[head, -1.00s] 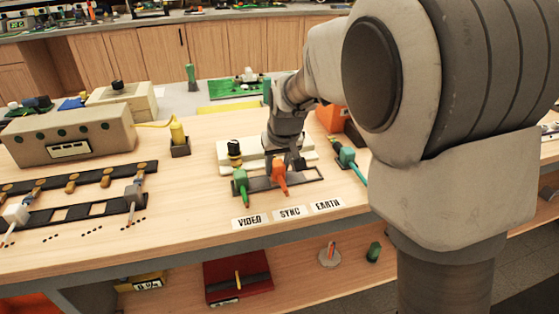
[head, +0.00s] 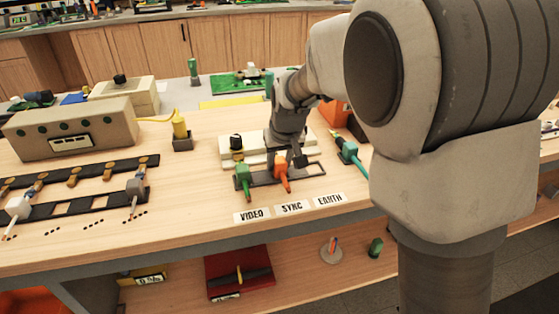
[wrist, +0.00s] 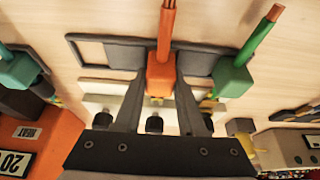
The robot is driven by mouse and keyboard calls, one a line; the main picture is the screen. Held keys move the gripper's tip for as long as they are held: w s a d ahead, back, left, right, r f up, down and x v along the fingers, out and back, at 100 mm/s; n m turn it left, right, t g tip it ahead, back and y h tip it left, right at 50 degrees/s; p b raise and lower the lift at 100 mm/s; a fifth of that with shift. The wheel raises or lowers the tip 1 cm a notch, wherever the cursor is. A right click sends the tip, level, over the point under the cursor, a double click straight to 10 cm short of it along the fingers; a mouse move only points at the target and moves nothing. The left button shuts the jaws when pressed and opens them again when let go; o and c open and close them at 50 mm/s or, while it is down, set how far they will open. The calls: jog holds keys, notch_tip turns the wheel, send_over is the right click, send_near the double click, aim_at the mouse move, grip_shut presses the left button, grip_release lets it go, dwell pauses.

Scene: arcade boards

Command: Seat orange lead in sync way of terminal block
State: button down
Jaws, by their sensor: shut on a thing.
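The orange lead (head: 281,168) is between the fingers of my gripper (head: 289,158), with its cable end pointing toward the front of the bench. In the wrist view my gripper (wrist: 160,76) is shut on the block-shaped orange lead (wrist: 160,78). The terminal block (head: 227,158) is cream with a dark slotted frame (wrist: 100,37) in front. The orange lead lines up with the middle way, behind the SYNC label (head: 291,206). A green lead (head: 243,177) sits in the VIDEO way. The EARTH way is empty. My fingers partly hide the block, so I cannot tell how deep the orange lead sits.
A teal lead (head: 348,151) lies right of the block, near an orange box (head: 335,115). A yellow plug (head: 179,125) stands in a dark holder at left. A beige box (head: 70,128) and dark strips (head: 90,205) are further left. Bench before the labels is clear.

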jog(key=shift+f, duration=0.25)
jog(key=shift+c, duration=2.1)
grip_release()
jog(key=p+v, duration=0.4)
jog(key=v, duration=1.3)
jog(key=shift+s+r, duration=0.15)
jog(key=shift+s, duration=0.05)
jog(key=shift+d, duration=0.1)
